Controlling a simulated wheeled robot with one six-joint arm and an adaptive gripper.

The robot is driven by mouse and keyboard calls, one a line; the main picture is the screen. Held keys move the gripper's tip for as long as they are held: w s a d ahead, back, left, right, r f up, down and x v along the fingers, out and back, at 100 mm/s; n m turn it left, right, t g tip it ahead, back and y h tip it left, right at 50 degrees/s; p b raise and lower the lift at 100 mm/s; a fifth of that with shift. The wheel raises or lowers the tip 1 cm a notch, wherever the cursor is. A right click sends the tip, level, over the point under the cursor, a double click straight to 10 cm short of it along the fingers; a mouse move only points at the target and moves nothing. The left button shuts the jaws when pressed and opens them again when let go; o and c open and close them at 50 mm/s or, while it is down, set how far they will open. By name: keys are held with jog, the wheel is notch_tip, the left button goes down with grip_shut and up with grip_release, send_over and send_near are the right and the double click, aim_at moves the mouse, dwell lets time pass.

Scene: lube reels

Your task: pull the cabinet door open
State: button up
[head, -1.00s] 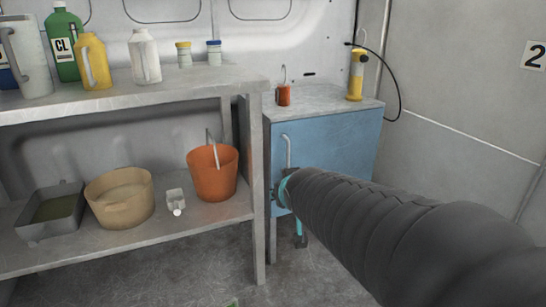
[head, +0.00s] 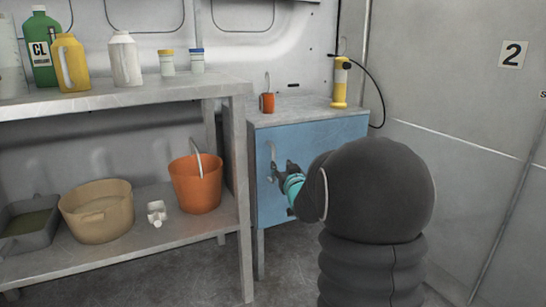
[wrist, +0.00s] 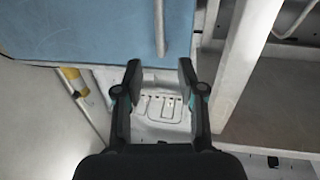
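The blue cabinet (head: 315,150) stands against the back wall, its door flat with the front and shut as far as I can see. A grey vertical bar handle (head: 272,154) is on the door's left side, partly hidden by my gripper (head: 279,172). In the wrist view the blue door (wrist: 80,28) fills the upper left and the handle (wrist: 160,28) points down toward the gap between my fingertips. My gripper (wrist: 160,66) is open there, with nothing between its fingers. I cannot tell whether a finger touches the handle.
A grey shelf (head: 120,88) with bottles stands left of the cabinet. Its lower level holds an orange bucket (head: 197,186) and a tan tub (head: 98,222). A yellow pump bottle (head: 340,83) and a small orange can (head: 267,102) sit on the cabinet. Floor is bare in front.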

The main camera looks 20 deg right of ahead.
aim_at(274, 155)
jog(key=w, duration=0.3)
jog(key=w+d, duration=0.1)
jog(key=w, duration=0.6)
jog(key=shift+w+d, duration=0.1)
jog(key=shift+d, duration=0.2)
grip_shut()
